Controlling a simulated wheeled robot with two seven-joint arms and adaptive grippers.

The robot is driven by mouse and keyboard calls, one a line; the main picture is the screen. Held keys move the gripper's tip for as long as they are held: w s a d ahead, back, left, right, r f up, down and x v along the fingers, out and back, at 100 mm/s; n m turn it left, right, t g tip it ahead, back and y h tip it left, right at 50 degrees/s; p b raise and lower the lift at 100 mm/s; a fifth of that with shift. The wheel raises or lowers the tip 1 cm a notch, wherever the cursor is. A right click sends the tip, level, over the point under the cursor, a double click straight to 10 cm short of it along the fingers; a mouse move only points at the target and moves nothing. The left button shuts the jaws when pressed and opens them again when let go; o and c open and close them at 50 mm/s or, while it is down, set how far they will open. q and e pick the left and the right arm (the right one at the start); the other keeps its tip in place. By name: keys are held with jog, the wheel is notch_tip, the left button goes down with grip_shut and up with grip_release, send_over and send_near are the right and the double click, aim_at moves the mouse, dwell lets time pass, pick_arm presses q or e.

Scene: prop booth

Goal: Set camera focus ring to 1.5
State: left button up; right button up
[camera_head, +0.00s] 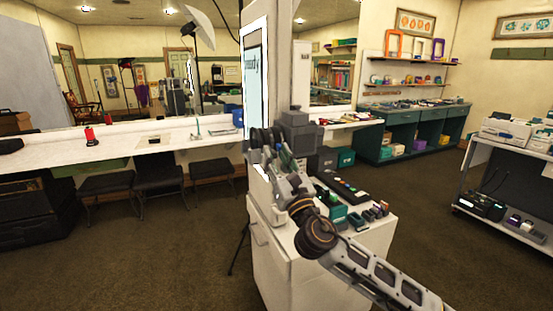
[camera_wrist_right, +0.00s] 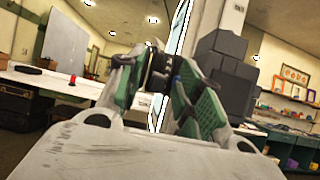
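The camera lens, with its dark ridged rings (camera_head: 262,140), is above the far end of the white cabinet. In the right wrist view its black ring (camera_wrist_right: 160,72) sits between my fingertips. My right gripper (camera_head: 280,152) reaches it from the front right. In the right wrist view the green-padded fingers of my right gripper (camera_wrist_right: 162,84) close in on both sides of the ring and appear to touch it. The ring's scale marks are too small to read. A dark grey blocky body (camera_head: 299,132) stands just right of the lens; I cannot tell whether they join. My left gripper is out of view.
The white cabinet (camera_head: 280,262) under my right arm carries several small dark and green items. A bright screen panel (camera_head: 256,72) and a pillar rise behind the lens. A white counter (camera_head: 60,143) runs along the left. Carpet is clear at front left.

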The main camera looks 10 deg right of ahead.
jog(key=shift+s+f, duration=0.1)
jog(key=v, duration=1.1)
jog(key=shift+s+f, duration=0.2)
jog(key=shift+s, duration=0.05)
jog(key=shift+d, duration=0.1)
jog(key=shift+d+f, duration=0.1)
dwell(0.5)
